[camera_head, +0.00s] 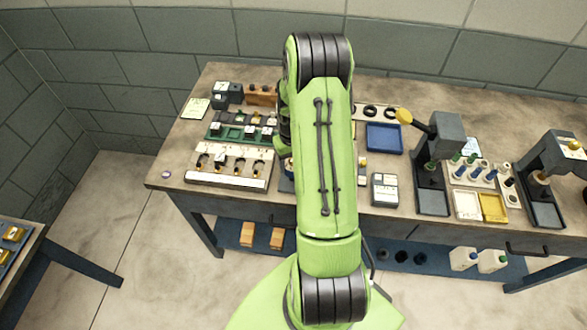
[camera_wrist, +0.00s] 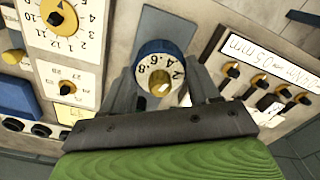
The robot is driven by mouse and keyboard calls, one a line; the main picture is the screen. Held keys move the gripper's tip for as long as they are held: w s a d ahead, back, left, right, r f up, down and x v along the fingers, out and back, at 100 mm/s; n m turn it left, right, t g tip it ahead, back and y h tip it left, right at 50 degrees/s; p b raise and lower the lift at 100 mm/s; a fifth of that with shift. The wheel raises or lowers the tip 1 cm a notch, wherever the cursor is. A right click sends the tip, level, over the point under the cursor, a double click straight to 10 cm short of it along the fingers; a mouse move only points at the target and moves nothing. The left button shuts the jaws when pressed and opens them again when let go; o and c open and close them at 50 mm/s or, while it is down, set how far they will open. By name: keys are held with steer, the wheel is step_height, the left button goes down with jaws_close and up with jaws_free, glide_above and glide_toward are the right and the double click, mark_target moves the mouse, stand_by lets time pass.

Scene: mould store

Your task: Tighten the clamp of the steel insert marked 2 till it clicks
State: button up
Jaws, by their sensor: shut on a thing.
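In the wrist view my gripper (camera_wrist: 160,88) is shut on a round knob-like handle (camera_wrist: 152,47) with a blue rim and a white numbered face, one finger on each side. Whatever lies below the handle is hidden. In the head view my own arm covers the gripper and the handle. Several small metal-and-white blocks (camera_head: 249,131) sit in a green holder (camera_head: 226,142) left of my arm. I cannot read their markings, so I cannot tell which insert is marked 2, nor see its clamp.
A white panel (camera_wrist: 262,62) with several black-and-orange knobs is at the right in the wrist view. White dial plates (camera_wrist: 76,45) are at the left. On the bench (camera_head: 300,100), a blue tray (camera_head: 384,137) and a press (camera_head: 437,150) stand right of my arm.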

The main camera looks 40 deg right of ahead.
steer(key=shift+r, duration=0.1)
steer(key=shift+r+p, duration=1.1)
steer(key=shift+r, duration=0.6)
